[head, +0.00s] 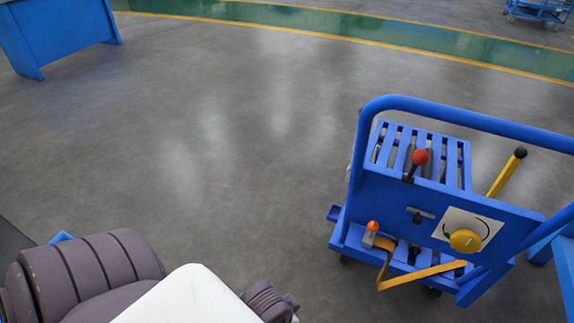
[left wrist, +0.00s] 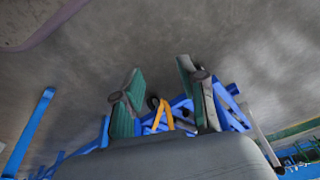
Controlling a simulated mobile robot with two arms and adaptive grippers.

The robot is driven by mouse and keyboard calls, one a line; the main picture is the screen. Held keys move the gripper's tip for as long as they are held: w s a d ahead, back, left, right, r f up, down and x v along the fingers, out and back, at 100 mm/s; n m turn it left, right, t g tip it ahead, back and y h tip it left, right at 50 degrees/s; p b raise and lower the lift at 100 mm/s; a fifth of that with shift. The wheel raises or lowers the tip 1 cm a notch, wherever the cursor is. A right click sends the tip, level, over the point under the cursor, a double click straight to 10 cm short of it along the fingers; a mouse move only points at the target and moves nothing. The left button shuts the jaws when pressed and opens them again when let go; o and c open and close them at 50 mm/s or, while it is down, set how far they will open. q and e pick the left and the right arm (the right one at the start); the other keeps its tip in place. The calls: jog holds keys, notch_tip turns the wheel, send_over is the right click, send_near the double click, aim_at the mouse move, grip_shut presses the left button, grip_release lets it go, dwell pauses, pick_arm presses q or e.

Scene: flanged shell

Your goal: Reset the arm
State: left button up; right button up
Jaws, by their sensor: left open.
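My left gripper (left wrist: 160,84) shows in the left wrist view. Its two green-padded fingers are spread apart, with nothing held between them. In the head view, parts of my own arm, brown-grey and white, fill the lower left, and I cannot make out the gripper's fingers there. My right gripper is in neither view.
A blue cart (head: 440,200) stands at the right, with a red-knobbed lever (head: 419,158), a yellow handle (head: 503,178), a yellow knob (head: 465,241) and an orange-yellow strap (head: 425,273). A blue table (head: 60,30) stands at upper left. The middle floor is clear.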

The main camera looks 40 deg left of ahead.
pick_arm(q)
jog(key=shift+s+f, duration=0.1)
jog(key=shift+s, duration=0.15)
dwell(0.3)
